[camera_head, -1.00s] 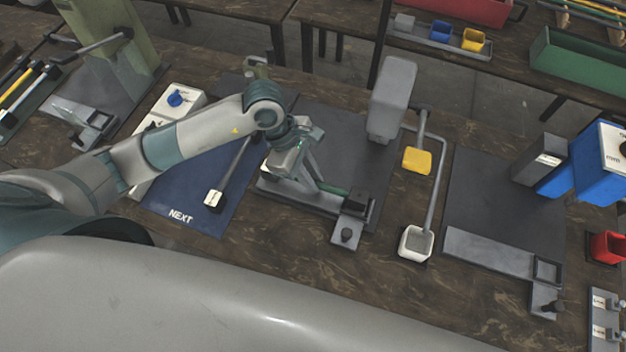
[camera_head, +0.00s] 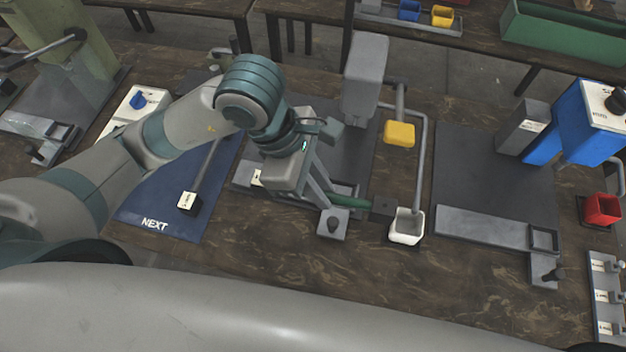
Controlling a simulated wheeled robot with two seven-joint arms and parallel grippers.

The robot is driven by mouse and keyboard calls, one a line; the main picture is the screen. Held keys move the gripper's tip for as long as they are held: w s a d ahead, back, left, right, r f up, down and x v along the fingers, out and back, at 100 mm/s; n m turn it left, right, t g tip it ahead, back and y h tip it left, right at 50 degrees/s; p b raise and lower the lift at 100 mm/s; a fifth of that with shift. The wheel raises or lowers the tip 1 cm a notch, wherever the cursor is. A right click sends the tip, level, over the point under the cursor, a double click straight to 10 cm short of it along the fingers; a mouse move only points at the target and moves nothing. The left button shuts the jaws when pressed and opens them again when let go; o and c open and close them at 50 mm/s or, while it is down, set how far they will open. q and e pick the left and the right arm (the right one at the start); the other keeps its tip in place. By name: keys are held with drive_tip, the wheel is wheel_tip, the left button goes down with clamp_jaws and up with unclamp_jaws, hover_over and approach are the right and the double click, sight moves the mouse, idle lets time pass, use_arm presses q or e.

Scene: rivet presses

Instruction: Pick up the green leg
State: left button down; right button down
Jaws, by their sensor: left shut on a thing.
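The green leg (camera_head: 349,201) is a short green rod with a dark block foot (camera_head: 383,208) at its right end. My left gripper (camera_head: 328,196) comes in from the left and is shut on the leg; its fingers and wrist hide the leg's left part. The dark foot is to the right of the grey press's fixture end (camera_head: 333,223), close to the white cup. I cannot tell exactly how high the leg is above the table. My right gripper is not in view.
A grey press (camera_head: 366,75) stands behind the leg, with a yellow block (camera_head: 399,134) and a white cup (camera_head: 406,226) on a bent pipe to its right. A blue NEXT mat (camera_head: 152,214) holds a grey leg (camera_head: 207,165). A blue press (camera_head: 575,125) stands at right.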

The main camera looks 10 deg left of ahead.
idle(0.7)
use_arm(q)
drive_tip(key=shift+w+a+f+m, duration=0.15)
drive_tip(key=shift+w+a+m, duration=0.35)
drive_tip(key=shift+m, duration=0.2)
drive_tip(key=w+a+r+m+g+y, duration=0.1)
drive_tip(key=w+a+m+g+y, duration=0.1)
drive_tip(key=w+a+m, duration=0.2)
drive_tip(key=w+a+r+m+g+y, duration=0.2)
drive_tip(key=w+a+m, duration=0.3)
drive_tip(key=a+m, duration=0.5)
drive_tip(key=shift+w+a+m, duration=0.25)
drive_tip(key=shift+w+m, duration=0.05)
drive_tip(key=shift+m, duration=0.8)
